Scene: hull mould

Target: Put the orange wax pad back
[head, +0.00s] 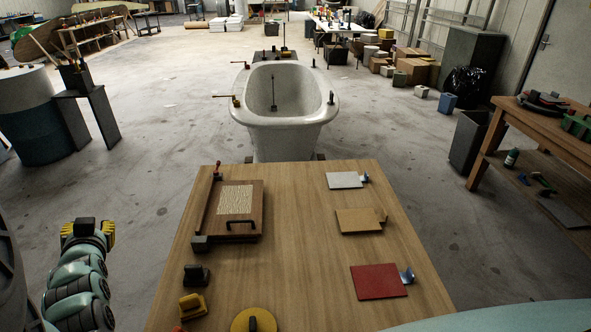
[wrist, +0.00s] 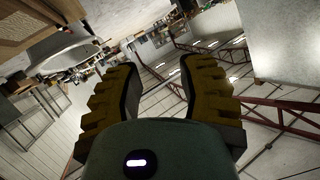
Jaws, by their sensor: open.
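A small yellow-orange block with a raised grip (head: 192,305) sits near the front left of the wooden table (head: 310,230); it looks like the orange wax pad, though I cannot be sure. A similar black block (head: 195,275) sits just behind it. A yellow disc with a dark knob (head: 253,321) is at the front edge, partly cut off. My gripper (head: 88,234) is left of the table, apart from everything on it. In the wrist view its yellow fingers (wrist: 158,75) are spread, with nothing between them.
A board with a pale textured sheet and black handle (head: 236,203) lies at the table's back left. White (head: 345,180), tan (head: 358,220) and red (head: 378,282) plates line the right side. The table's middle is clear. A white tub-shaped mould (head: 285,110) stands behind it.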

